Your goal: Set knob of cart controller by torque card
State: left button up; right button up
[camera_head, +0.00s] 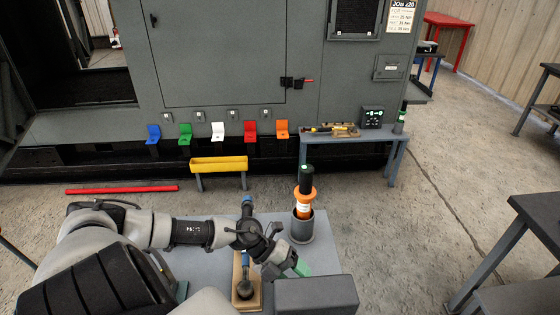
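The torque card (401,17) is a white sheet on the machine's upper right. Its heading looks like "JOB 220", with several lines of small figures I cannot read surely. A grey box (316,295) with a green face (303,268) sits at the cart's front edge; it may be the cart controller, and no knob shows clearly on it. My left arm comes in from the left. My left gripper (282,262) is low over the cart, close to the green face. Its fingers are dark and foreshortened, so opening and contact are unclear. My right gripper is not in view.
An orange-and-black tool (305,190) stands in a grey cup (302,228) on the cart (328,252). A side table (391,150) holds a dark box with green lights (372,118). Colored brackets line the machine.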

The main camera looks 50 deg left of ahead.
pick_arm(q)
jog(key=v, duration=0.7)
jog(key=shift+b, duration=0.35)
